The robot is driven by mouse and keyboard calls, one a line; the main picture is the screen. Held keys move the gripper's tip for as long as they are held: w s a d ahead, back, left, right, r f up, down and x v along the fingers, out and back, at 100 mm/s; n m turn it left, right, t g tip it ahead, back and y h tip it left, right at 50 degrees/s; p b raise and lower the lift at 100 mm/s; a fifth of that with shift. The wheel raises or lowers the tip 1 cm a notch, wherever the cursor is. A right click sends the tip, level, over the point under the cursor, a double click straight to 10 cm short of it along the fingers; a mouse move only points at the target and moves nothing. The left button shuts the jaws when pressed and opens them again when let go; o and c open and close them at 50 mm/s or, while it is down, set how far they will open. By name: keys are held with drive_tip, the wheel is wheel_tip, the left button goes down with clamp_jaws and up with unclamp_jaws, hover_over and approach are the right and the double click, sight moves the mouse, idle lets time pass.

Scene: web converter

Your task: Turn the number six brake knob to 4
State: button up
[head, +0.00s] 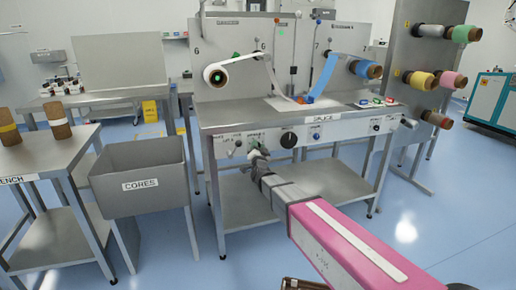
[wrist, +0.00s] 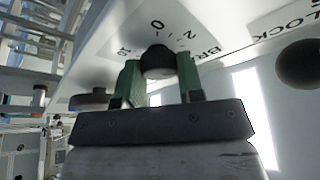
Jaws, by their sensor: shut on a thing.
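The brake knob is a dark round knob (wrist: 158,62) on the white front panel, seen close in the wrist view. In the head view my gripper (head: 254,148) reaches the left part of the panel (head: 330,130) and hides the knob there. Which number the knob points to cannot be told.
A large black knob (head: 289,140) is to the right on the same panel. Another round knob (wrist: 88,99) sits left of my gripper in the wrist view. A grey CORES bin (head: 140,205) stands left of the machine. Blue floor is open at the right.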

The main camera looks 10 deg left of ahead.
drive_tip(key=shift+m+h, duration=0.6)
drive_tip(key=shift+m, duration=0.9)
drive_tip(key=o, duration=0.9)
drive_tip(key=shift+s, duration=0.1)
drive_tip(key=v, duration=1)
drive_tip(key=shift+s+d, duration=0.1)
drive_tip(key=shift+s, duration=0.25)
drive_tip(key=shift+d+f+g, duration=0.1)
drive_tip(key=shift+g, duration=0.2)
